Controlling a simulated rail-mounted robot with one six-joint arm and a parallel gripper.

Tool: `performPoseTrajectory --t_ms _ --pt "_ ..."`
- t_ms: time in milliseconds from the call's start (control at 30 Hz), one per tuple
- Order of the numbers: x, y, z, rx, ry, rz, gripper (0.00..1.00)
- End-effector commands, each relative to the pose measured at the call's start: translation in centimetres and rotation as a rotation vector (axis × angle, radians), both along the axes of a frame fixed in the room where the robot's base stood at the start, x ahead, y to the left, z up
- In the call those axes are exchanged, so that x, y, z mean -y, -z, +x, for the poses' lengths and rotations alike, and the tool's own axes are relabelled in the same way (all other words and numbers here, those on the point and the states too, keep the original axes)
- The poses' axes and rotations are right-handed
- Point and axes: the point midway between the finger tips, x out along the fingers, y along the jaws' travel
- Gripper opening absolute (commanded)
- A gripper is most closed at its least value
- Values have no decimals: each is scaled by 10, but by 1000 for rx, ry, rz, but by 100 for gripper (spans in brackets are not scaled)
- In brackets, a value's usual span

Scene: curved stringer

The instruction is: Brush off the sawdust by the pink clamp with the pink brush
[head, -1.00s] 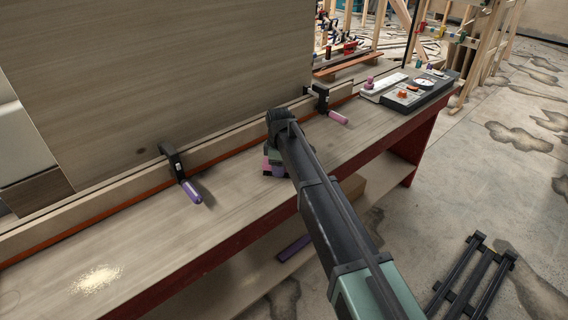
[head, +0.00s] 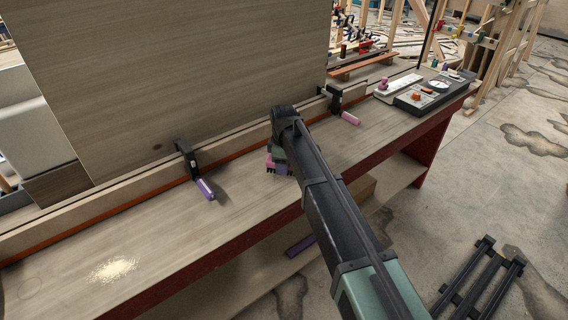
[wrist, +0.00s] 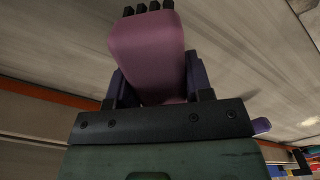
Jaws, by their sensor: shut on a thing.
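My gripper (head: 281,155) is shut on the pink brush (head: 277,168), over the middle of the bench. In the wrist view the brush's pink body (wrist: 148,55) sits between the jaws, with dark bristles at its top end. The pink-handled clamp (head: 349,117) is on the fence to the right of my gripper, and my arm covers part of the bench beside it. A purple-handled clamp (head: 204,187) is to the left. A pale sawdust patch (head: 113,269) lies on the bench left of and nearer than the purple clamp. I see no sawdust beside the pink clamp.
A large wood panel (head: 180,80) stands behind the fence. A white block (head: 398,88) and a dark tray (head: 432,92) with tools sit at the bench's right end. A dark rack (head: 482,280) is on the floor. The bench between the clamps is otherwise clear.

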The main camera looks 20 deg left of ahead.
Motion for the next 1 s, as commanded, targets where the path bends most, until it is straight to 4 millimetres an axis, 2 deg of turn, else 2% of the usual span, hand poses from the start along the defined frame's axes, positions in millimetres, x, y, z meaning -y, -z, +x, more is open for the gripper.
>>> performPoseTrajectory --t_ms 33,200,500,800,1000 --pt "0 -15 0 0 0 0 21" --pt "0 -33 0 0 0 0 21" --pt "0 -31 0 1 0 0 21" --pt "0 -63 0 1 0 0 21" --pt "0 -60 0 1 0 0 21"
